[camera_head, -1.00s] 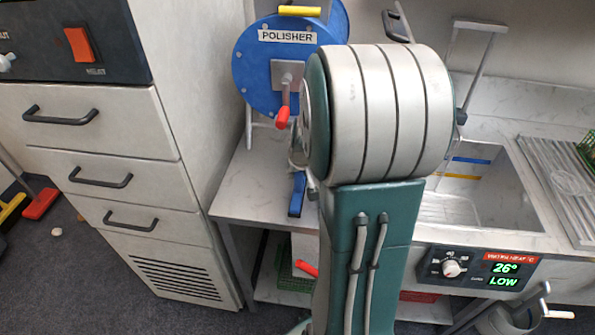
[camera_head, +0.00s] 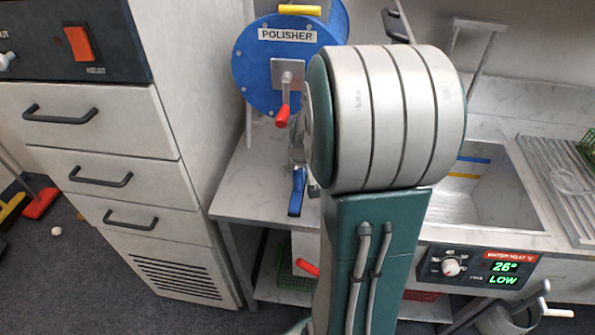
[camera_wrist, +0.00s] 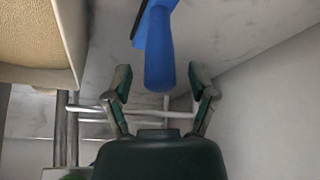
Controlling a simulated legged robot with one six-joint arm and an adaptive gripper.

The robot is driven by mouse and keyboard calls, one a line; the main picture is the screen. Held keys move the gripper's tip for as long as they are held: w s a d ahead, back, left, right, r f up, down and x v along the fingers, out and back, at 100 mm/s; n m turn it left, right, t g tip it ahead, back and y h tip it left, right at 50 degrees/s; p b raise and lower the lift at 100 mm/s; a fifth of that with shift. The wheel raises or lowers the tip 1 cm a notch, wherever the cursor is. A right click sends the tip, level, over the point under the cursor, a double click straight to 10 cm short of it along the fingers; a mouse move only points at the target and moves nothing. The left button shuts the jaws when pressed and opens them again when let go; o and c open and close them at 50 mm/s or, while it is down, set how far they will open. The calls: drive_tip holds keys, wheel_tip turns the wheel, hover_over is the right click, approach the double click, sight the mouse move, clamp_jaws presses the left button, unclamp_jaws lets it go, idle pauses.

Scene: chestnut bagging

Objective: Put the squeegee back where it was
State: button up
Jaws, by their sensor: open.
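The blue squeegee (camera_head: 297,192) is on the marble counter beside the polisher, just left of my arm in the head view. In the wrist view its blue handle (camera_wrist: 158,55) points down between the tips of my open gripper (camera_wrist: 159,88). The fingers stand apart on either side of the handle's end, with gaps visible; they are not closed on it. The squeegee's far end is cut off by the top of the wrist view. My gripper is hidden behind my arm in the head view.
The blue polisher drum (camera_head: 268,72) with a red-handled crank stands behind the squeegee. A sink (camera_head: 480,205) and a control panel (camera_head: 480,268) are right of my arm. A drawer cabinet (camera_head: 100,130) stands left. A beige-topped object (camera_wrist: 35,35) is close left in the wrist view.

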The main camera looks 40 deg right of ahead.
drive_tip(key=v, duration=1.1)
drive_tip(key=s+a+r+n, duration=0.1)
drive_tip(key=s+a, duration=0.2)
drive_tip(key=a, duration=0.4)
drive_tip(key=s+a+r+n+t+y, duration=0.1)
drive_tip(key=s+a+r+n, duration=0.1)
drive_tip(key=a, duration=0.5)
drive_tip(key=s+a+r+n, duration=0.1)
drive_tip(key=s+a, duration=0.4)
drive_tip(key=a, duration=0.3)
drive_tip(key=shift+r+t+y, duration=0.3)
drive_tip(key=shift+r+y, duration=0.05)
drive_tip(key=shift+y, duration=0.05)
drive_tip(key=shift+a, duration=0.1)
